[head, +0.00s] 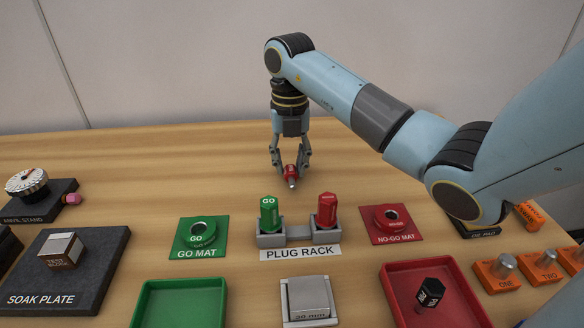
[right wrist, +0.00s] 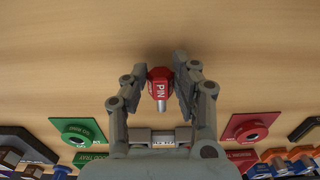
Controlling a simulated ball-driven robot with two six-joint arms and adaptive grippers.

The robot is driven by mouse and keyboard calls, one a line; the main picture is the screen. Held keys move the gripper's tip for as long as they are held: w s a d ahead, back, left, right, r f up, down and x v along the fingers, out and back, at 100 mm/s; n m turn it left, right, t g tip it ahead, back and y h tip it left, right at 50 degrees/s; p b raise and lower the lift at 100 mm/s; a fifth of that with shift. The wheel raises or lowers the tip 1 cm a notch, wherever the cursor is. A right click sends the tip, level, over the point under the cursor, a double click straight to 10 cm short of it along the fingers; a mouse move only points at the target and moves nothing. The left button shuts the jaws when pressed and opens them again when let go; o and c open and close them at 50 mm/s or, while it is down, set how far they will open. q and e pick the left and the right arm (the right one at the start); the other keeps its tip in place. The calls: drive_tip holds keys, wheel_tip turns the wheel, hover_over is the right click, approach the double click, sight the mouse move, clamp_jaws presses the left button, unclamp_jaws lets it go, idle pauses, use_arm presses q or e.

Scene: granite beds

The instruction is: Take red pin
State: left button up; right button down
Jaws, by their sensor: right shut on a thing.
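The red pin (head: 291,174) has a red faceted head and a short metal tip. It sits between the fingers of my right gripper (head: 290,167), over bare wood behind the plug rack. In the right wrist view the red pin (right wrist: 160,86) shows the letters PIN, with a finger of the right gripper (right wrist: 161,72) on each side of it. The right gripper is shut on it, and the metal tip points away from the fingers, toward the rack side. I cannot tell its exact height above the table. My left gripper is not in view.
The plug rack (head: 299,236) holds a green GO plug (head: 268,214) and a red plug (head: 327,211). A green go mat (head: 185,251) and red no-go mat (head: 408,238) flank it. Green and red trays (head: 178,286) (head: 440,262) lie in front. The wood behind is clear.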

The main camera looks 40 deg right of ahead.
drive_tip(key=shift+r, duration=0.35)
drive_tip(key=shift+r+p, duration=0.1)
drive_tip(key=shift+p, duration=0.2)
drive_tip(key=shift+r+p, duration=2.6)
drive_tip(key=shift+r, duration=0.55)
